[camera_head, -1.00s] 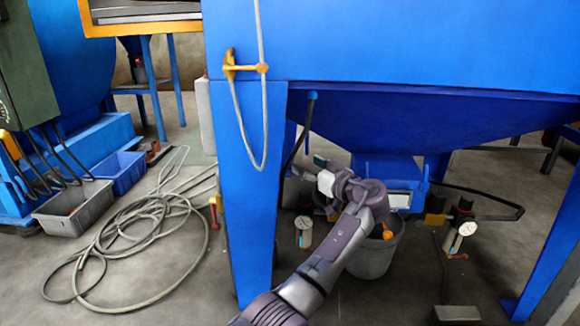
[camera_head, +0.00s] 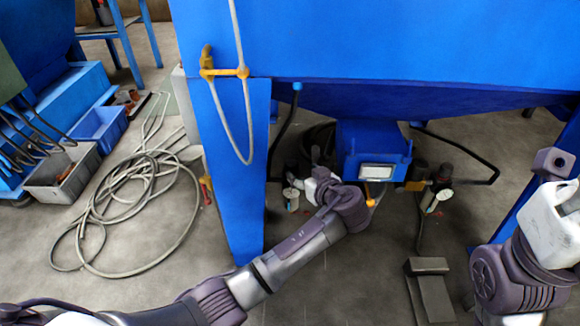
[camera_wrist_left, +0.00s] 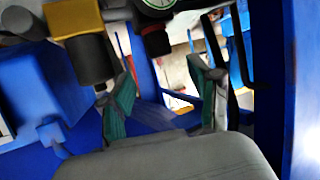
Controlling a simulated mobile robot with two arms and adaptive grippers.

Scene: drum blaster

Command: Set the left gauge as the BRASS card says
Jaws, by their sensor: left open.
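The left gauge (camera_head: 291,194) has a small white dial and stands low under the blue hopper, just left of my left gripper. A gauge dial (camera_wrist_left: 157,4) with a dark knob (camera_wrist_left: 155,40) below it shows at the top of the left wrist view, beyond the fingertips. My left gripper (camera_wrist_left: 163,88) is open, with green pads and nothing between them; in the head view my wrist mostly hides it. A white card (camera_head: 377,172) sits on the blue box under the hopper; its writing is unreadable. My right arm shows at the right, its gripper not visible.
A second gauge (camera_head: 436,200) stands right of the blue box. A blue leg (camera_head: 232,170) rises left of my left arm. A hose coil (camera_head: 130,215) lies on the floor at left. A grey pedal-like block (camera_head: 428,285) stands in front.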

